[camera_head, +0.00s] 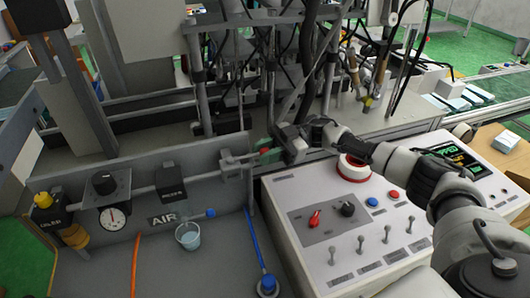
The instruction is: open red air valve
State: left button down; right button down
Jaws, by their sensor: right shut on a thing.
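The red air valve handle (265,151) shows as a small red piece on the grey pipe fitting at the right end of the air panel. My right gripper (277,147) reaches in from the right and is shut on this handle; its fingers hide part of it. The valve body (235,163) sits on the thin air pipe just left of the gripper. How far the handle is turned is hard to tell at this size. My left gripper does not show.
The panel marked AIR (163,219) carries a gauge (112,216), and a cup (188,236) stands below. A white control box (345,225) with a red emergency button (352,168), knobs and switches lies under my right arm. Machine frames and cables crowd the space behind.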

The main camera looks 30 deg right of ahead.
jog(key=c, duration=0.9)
grip_release()
jog(key=shift+w+a, duration=0.1)
jog(key=d+b, duration=0.1)
jog(key=d, duration=0.2)
jog(key=d+b, duration=0.1)
jog(key=d, duration=0.3)
jog(key=d+b, duration=0.1)
jog(key=d, duration=0.2)
jog(key=shift+w+d, duration=0.4)
